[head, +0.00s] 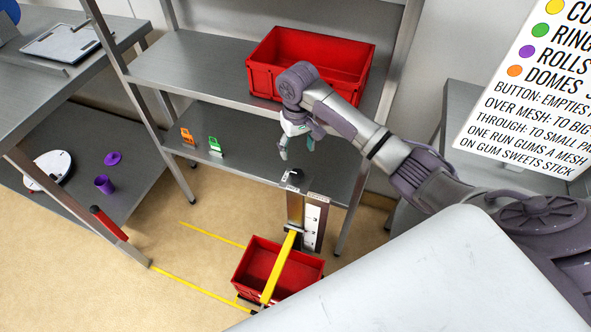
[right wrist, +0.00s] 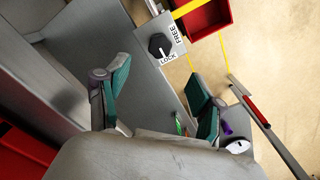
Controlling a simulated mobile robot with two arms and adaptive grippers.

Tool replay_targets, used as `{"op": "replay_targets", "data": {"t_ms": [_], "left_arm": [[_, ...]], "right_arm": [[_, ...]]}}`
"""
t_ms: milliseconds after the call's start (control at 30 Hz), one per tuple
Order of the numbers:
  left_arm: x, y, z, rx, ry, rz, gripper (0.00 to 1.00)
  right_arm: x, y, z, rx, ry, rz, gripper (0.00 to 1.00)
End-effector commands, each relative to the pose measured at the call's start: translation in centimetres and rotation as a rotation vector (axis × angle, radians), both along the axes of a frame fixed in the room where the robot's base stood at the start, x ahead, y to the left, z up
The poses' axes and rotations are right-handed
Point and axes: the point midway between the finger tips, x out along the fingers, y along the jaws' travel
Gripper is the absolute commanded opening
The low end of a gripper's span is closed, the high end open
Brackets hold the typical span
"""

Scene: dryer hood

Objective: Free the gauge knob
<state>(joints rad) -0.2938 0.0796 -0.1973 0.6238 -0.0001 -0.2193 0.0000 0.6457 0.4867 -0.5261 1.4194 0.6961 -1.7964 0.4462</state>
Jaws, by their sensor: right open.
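The gauge knob (right wrist: 160,46) is black and sits on a grey plate at the top of the gauge post; the words FREE and LOCK are printed beside it. A small pale mark on the knob seems to lie on the LOCK side. In the head view the knob (head: 293,177) tops the gauge post (head: 312,225) with its white scale. My right gripper (head: 297,148) is open and empty, above and behind the knob, apart from it. In the right wrist view its green-padded fingers (right wrist: 160,80) are spread, with the knob beyond them. My left gripper is not in view.
A yellow bar (head: 279,268) reaches from the post over a red crate (head: 240,284) on the floor. Another red crate (head: 262,82) stands on the shelf behind my right arm. Orange (head: 187,136) and green (head: 215,146) clips lie on the lower shelf (head: 245,150).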

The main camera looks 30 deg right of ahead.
Motion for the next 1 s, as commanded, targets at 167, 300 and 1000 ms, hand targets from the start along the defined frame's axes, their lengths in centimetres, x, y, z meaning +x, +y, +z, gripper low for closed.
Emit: {"op": "replay_targets", "data": {"t_ms": [167, 300, 1000], "left_arm": [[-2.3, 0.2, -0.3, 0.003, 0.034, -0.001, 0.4], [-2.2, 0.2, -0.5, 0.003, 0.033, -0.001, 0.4], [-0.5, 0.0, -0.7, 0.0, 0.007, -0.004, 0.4]], "right_arm": [[-0.1, 0.0, -4.2, 0.0, 0.005, 0.0, 0.67], [0.0, 0.0, -7.0, -0.001, 0.003, -0.001, 0.67], [0.0, 0.0, -10.9, 0.0, -0.001, 0.002, 0.59]]}}
